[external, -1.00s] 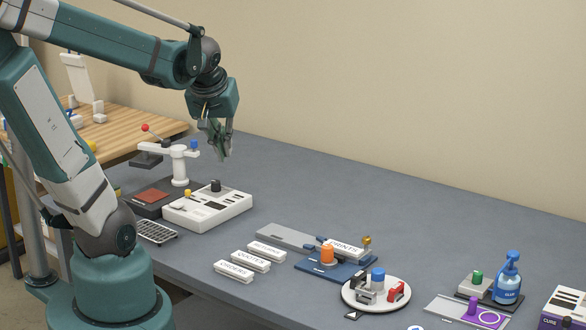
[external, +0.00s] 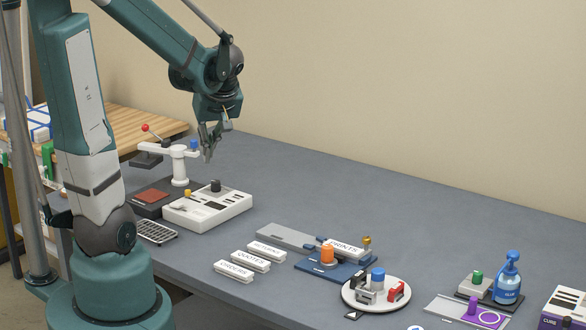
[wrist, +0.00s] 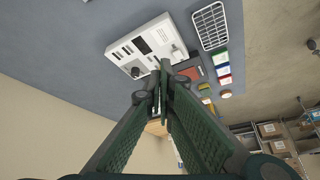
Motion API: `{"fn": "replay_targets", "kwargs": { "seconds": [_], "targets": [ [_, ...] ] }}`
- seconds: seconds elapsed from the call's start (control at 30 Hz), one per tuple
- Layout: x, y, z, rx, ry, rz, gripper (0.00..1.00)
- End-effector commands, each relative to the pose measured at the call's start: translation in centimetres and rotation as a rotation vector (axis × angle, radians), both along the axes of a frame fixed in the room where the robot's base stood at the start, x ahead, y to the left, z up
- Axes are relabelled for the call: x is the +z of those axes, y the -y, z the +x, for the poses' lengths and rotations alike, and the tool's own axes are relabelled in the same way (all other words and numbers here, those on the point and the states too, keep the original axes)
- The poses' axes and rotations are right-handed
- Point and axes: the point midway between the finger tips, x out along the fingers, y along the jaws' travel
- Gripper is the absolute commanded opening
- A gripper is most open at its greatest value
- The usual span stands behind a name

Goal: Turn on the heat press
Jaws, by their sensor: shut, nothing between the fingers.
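The heat press appears to be the white column (external: 179,166) with a red-ball lever (external: 145,128), a blue cap and a dark base bearing a reddish pad (external: 151,196). Directly in front and to its right is a white box (external: 222,208) with a black knob (external: 215,186), a small yellow knob (external: 187,193) and dark slots. The box also shows in the wrist view (wrist: 160,32). My gripper (external: 208,157) is shut and empty, in the air above and behind the box, just right of the column's head. The fingers partly cover the press in the wrist view.
A grey grille (external: 156,232) lies at the table's front edge. Labelled white blocks (external: 249,258), a blue fixture with an orange knob (external: 327,254) and a round white turntable (external: 376,305) stand to the right. A blue bottle (external: 507,280) is further right. The back of the table is clear.

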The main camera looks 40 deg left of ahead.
Motion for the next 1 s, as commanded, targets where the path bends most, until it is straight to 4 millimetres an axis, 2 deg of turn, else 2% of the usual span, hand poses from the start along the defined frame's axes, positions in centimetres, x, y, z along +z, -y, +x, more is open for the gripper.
{"fn": "replay_targets", "kwargs": {
  "seconds": [0.6, 1.0],
  "targets": [
    [-2.9, -6.0, 1.6, 0.379, 0.044, 0.087, 0.00],
    [-4.1, -8.1, 1.8, 0.524, 0.074, 0.131, 0.00]
  ]
}}
